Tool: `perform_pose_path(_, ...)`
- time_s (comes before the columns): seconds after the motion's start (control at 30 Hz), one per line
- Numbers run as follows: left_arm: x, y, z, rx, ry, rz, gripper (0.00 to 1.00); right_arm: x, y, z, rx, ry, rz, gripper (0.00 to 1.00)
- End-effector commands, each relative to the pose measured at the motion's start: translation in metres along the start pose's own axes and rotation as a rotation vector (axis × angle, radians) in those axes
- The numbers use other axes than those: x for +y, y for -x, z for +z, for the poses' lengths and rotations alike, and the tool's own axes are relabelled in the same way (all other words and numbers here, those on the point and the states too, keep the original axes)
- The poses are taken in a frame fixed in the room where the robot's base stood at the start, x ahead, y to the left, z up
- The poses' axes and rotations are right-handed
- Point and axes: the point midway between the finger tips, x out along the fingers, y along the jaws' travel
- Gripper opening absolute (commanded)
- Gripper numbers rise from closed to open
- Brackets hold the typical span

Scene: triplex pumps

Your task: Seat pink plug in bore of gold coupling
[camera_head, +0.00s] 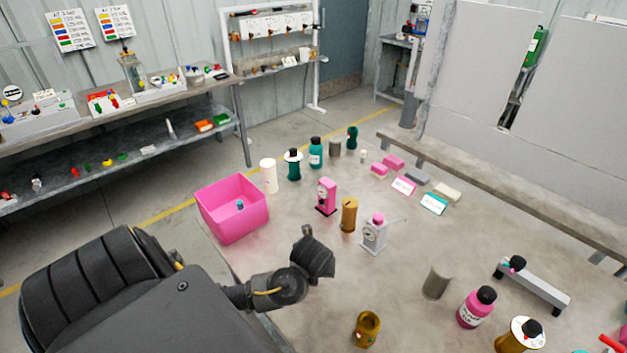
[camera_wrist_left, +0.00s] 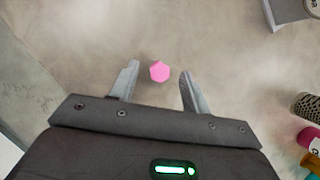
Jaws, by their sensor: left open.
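A pink hexagonal plug (camera_wrist_left: 159,72) shows in the left wrist view, on or above the grey tabletop. My left gripper (camera_wrist_left: 159,68) is open, with one finger on each side of the plug and a gap to both. In the head view the dark wrist of my left arm (camera_head: 312,257) is over the table; its fingertips and this plug cannot be made out there. A gold coupling (camera_head: 367,328) with an open round bore on top stands upright near the front of the table, right of my left arm. My right gripper is not in view.
A pink bin (camera_head: 232,210) stands at the table's left edge. A gold cylinder (camera_head: 349,214), a pink pump-like unit (camera_head: 326,197) and a pale stand with a pink top (camera_head: 374,238) stand beyond my wrist. A grey cylinder (camera_head: 437,283) and pink bottle (camera_head: 475,309) are to the right.

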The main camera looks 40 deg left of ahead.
Motion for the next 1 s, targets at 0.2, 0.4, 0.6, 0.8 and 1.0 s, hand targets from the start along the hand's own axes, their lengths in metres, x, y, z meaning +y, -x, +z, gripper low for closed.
perform_pose_path(0.2, 0.0, -0.026, -0.002, 0.002, 0.003, -0.001, 0.47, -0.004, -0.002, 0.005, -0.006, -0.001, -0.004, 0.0)
perform_pose_path(0.4, 0.001, -0.029, -0.001, -0.001, 0.0, 0.0, 0.47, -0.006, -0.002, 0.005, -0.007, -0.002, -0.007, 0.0)
perform_pose_path(0.6, 0.001, -0.028, -0.001, 0.0, 0.0, -0.001, 0.3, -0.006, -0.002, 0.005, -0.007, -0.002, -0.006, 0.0)
perform_pose_path(0.8, 0.001, -0.028, -0.001, 0.0, 0.0, -0.001, 0.04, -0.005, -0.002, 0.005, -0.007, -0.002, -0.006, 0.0)
perform_pose_path(1.0, 0.001, -0.028, -0.001, 0.0, 0.0, -0.001, 0.0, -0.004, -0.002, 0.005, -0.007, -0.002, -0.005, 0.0)
